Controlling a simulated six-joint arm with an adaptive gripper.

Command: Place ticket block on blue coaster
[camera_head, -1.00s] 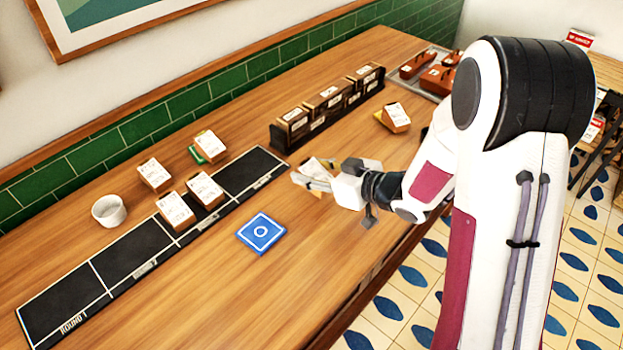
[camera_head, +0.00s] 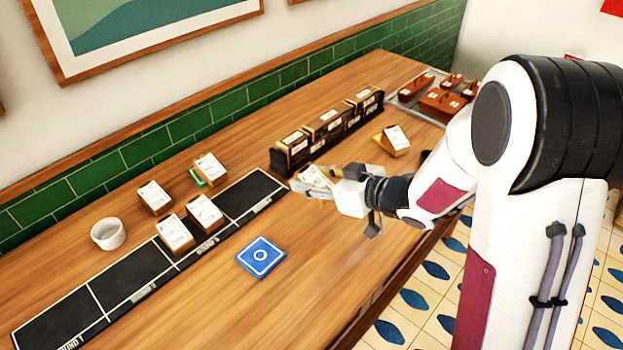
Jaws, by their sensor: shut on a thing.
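My gripper (camera_head: 308,181) is up and to the right of the coaster in the picture. It is shut on a ticket block (camera_head: 318,175) with a white printed face, partly hidden by the fingers. The held block is apart from the coaster. Other ticket blocks stand on or near the mat: one at the front (camera_head: 174,233), one beside it (camera_head: 205,213), one behind (camera_head: 155,196), and one on a green piece (camera_head: 209,168).
A long black mat (camera_head: 135,263) with white lines runs along the counter. A white cup (camera_head: 108,233) stands behind it. A dark rack of boxes (camera_head: 325,138), another ticket block (camera_head: 396,139) and a tray with brown items (camera_head: 405,98) are farther back. The counter around the coaster is clear.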

